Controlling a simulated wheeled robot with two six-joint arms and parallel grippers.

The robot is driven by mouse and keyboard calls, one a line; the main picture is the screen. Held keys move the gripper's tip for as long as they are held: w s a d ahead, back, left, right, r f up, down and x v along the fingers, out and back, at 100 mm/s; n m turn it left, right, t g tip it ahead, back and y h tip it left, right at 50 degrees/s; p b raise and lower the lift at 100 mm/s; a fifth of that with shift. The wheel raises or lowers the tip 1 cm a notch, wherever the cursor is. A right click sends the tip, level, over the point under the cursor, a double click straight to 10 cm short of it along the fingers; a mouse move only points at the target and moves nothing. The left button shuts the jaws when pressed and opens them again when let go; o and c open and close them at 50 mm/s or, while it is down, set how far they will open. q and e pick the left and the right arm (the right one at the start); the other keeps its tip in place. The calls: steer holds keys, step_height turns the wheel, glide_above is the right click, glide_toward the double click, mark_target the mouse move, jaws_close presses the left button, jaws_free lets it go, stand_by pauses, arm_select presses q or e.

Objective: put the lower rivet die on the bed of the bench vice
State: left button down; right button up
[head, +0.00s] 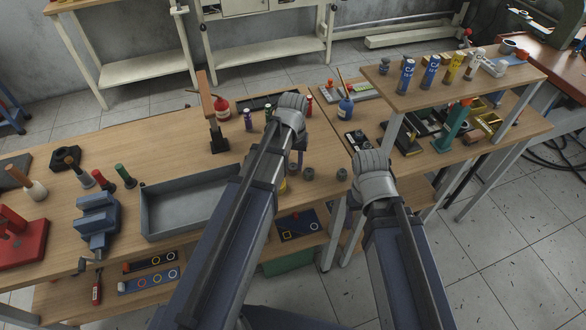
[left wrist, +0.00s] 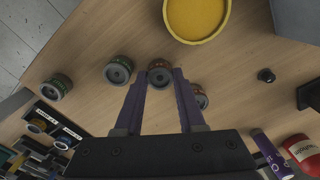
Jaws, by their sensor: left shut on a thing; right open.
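My left gripper (left wrist: 162,78) has its purple fingers shut on a small dark grey round die (left wrist: 159,76) above the wooden bench, seen in the left wrist view. Another die (left wrist: 201,98) is partly hidden by the right finger. I cannot read which is which. In the head view my left gripper (head: 298,150) is mostly hidden by its wrist. The blue bench vice (head: 98,220) stands at the left front of the bench. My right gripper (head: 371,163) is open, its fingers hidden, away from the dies.
A grey tray (head: 190,205) lies between the vice and my left arm. A yellow round dish (left wrist: 197,15) is near the dies. A raised shelf (head: 450,88) is at right.

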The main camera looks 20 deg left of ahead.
mark_target(293, 166)
arm_select(q)
steer(key=shift+r, duration=0.1)
step_height(293, 166, up, 10)
steer(key=p, duration=1)
